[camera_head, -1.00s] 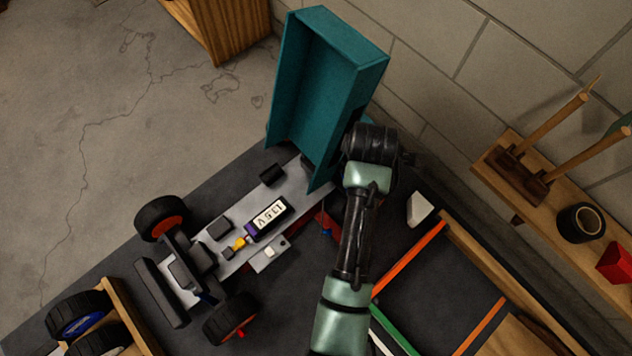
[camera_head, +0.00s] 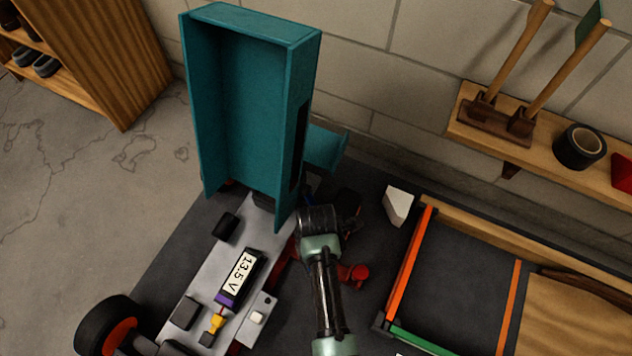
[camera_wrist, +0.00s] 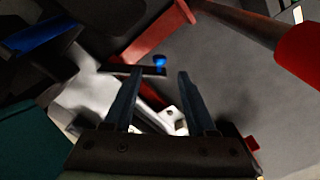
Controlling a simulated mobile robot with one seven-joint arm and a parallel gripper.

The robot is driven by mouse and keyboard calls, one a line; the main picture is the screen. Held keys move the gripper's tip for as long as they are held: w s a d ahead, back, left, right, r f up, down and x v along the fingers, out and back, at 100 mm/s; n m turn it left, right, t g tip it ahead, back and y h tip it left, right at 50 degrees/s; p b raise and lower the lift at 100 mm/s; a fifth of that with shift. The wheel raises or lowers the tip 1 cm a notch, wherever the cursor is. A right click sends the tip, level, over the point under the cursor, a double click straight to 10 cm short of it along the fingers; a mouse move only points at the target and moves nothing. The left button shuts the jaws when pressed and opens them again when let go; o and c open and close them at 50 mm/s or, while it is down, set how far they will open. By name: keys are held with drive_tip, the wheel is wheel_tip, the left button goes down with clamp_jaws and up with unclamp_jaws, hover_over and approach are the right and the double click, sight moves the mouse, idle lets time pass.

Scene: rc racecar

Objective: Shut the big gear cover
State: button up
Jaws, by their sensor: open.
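I cannot tell for certain which part is the big gear cover. The teal car body (camera_head: 245,110) stands raised upright at the rear of the car's grey chassis (camera_head: 205,270). My gripper's wrist reaches low behind and right of it; the fingers are hidden in the head view. In the wrist view my gripper (camera_wrist: 159,76) is open, with nothing visibly held between its two dark fingers. A small blue knob (camera_wrist: 159,62) on a dark bar lies just beyond the fingertips. A red part (camera_wrist: 160,30) is above it, and a pale metal part (camera_wrist: 110,95) lies below and left.
A battery marked 13.5 V (camera_head: 238,278) sits on the chassis. A red hub (camera_head: 354,273) sticks out right of my arm. A white block (camera_head: 398,206) and an orange-edged tray (camera_head: 409,265) lie to the right. A shelf (camera_head: 590,180) with tools is on the wall.

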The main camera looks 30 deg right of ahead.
wheel_tip(320, 180, down, 7)
drive_tip(key=b, duration=0.4)
drive_tip(key=shift+r, duration=0.2)
clamp_jaws()
idle(1.2)
